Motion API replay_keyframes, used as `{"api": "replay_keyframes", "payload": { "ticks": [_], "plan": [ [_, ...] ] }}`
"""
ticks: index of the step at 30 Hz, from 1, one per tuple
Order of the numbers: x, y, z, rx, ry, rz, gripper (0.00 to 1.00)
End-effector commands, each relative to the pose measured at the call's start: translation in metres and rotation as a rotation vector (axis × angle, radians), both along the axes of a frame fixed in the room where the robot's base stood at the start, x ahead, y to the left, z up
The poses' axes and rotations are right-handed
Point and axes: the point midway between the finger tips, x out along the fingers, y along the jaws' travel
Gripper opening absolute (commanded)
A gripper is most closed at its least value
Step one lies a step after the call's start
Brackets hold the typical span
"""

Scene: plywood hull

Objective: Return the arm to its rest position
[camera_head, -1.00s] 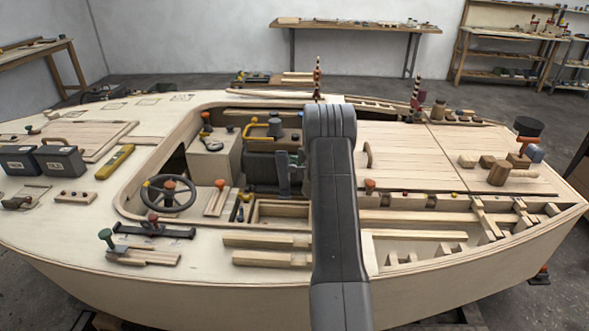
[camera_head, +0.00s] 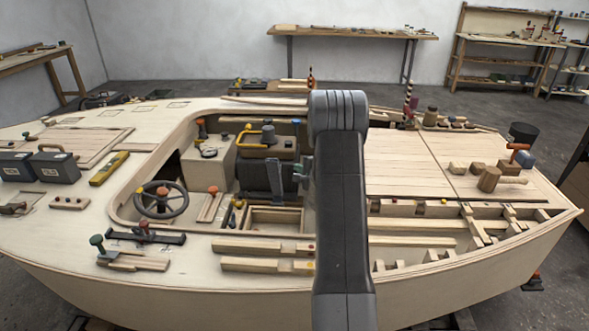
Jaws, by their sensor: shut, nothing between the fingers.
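My arm (camera_head: 340,210) rises from the bottom edge, right of the middle, as a thick dark grey link. It ends in a rounded, ribbed grey joint (camera_head: 338,112) above the hull's cockpit. A small grey-green part shows just left of the link and shifts with it; it looks like part of my wrist. The rest of the arm beyond the joint is hidden behind the link. I cannot make out my gripper's fingers.
The plywood hull (camera_head: 200,285) fills the middle. A steering wheel (camera_head: 161,199), black boxes (camera_head: 55,165) and a yellow level (camera_head: 110,168) lie left. A mallet (camera_head: 490,179) lies on the right deck. Wooden strips (camera_head: 262,246) lie close left of my arm. Space above the deck looks open.

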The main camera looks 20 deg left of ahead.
Motion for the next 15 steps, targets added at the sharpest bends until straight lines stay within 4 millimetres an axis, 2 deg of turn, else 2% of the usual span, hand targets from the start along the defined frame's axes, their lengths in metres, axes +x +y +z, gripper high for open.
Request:
{"api": "replay_keyframes", "payload": {
  "ticks": [6, 15],
  "plan": [
    [-0.018, -0.024, 0.014, 0.0, 0.001, -0.002, 0.0],
    [-0.024, -0.03, 0.019, 0.0, 0.0, 0.0, 0.0]
  ]
}}
